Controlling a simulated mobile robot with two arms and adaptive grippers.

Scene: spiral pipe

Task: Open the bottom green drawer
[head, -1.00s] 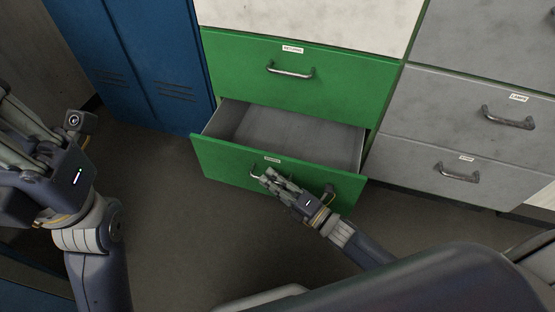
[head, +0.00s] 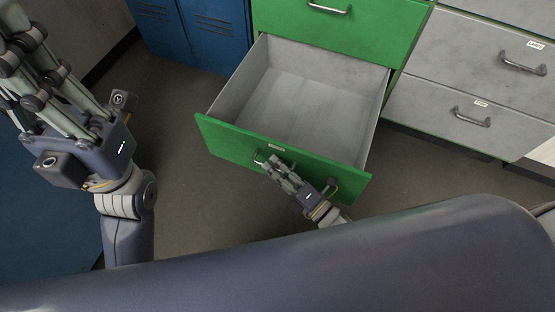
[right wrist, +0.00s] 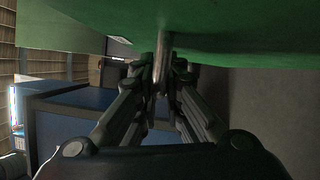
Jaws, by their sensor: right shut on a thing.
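The bottom green drawer (head: 225,139) is pulled far out of its cabinet in the head view, and its grey inside is empty. My right gripper (head: 270,163) is at the drawer's front, shut on the metal handle (head: 260,157). In the right wrist view the fingers (right wrist: 160,82) close around the handle (right wrist: 163,48) below the green front (right wrist: 230,25). Part of the handle is hidden by the fingers. My left gripper (head: 20,55) is raised at the left, away from the drawer, with its fingertips near or past the picture edge.
The upper green drawer (head: 375,30) is closed. Grey drawers (head: 430,112) stand closed at the right, and blue lockers (head: 215,35) at the back left. The floor (head: 190,200) in front is clear. My own body fills the bottom of the head view.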

